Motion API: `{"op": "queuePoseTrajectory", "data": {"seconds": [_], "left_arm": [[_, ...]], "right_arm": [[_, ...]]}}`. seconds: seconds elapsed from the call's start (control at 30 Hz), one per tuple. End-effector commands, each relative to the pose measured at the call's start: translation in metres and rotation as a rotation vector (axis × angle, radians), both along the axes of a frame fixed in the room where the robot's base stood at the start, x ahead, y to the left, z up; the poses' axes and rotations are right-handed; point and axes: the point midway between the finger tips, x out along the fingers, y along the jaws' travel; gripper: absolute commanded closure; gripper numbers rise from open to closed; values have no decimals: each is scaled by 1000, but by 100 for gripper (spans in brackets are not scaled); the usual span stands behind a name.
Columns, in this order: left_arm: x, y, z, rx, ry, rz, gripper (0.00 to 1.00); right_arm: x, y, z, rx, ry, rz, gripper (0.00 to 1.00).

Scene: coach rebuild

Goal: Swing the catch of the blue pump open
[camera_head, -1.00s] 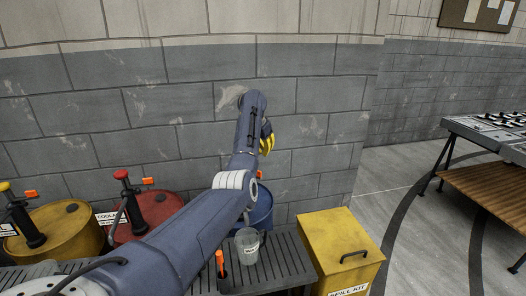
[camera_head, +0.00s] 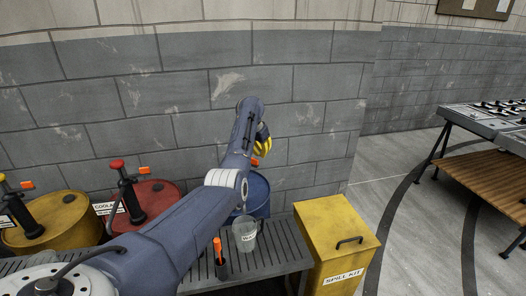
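The blue drum (camera_head: 258,193) stands by the wall, partly behind my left arm. The body of the blue pump is hidden by that arm. A small orange piece (camera_head: 255,162) shows just above the drum, beside my forearm; it looks like the pump's catch, and its position is hard to tell. My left gripper (camera_head: 263,143), with yellow fingers, is above the drum and just above the orange piece. The wrist covers part of it, so its opening and any contact cannot be seen. My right gripper is out of view.
A red drum (camera_head: 160,194) and a yellow drum (camera_head: 62,222) with pumps stand to the left. A clear jug (camera_head: 245,236) and an orange-handled tool in a black holder (camera_head: 220,262) are on the slatted bench (camera_head: 275,258). A yellow spill kit box (camera_head: 330,222) stands right.

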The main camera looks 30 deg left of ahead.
Motion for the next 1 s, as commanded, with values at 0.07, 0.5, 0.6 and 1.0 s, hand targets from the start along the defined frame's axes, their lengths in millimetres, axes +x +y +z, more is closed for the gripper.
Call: {"op": "queuePoseTrajectory", "data": {"seconds": [0.07, 0.5, 0.6, 1.0], "left_arm": [[-5, 0, 0, 2, -1, 0, 100], [-22, 0, 0, 0, -1, 0, 100], [-23, 0, 0, 1, -1, 0, 100], [-18, -8, 0, 0, 0, -20, 100]], "right_arm": [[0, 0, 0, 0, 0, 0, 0], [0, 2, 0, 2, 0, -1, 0], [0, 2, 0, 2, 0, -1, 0], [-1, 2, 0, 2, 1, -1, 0]]}}
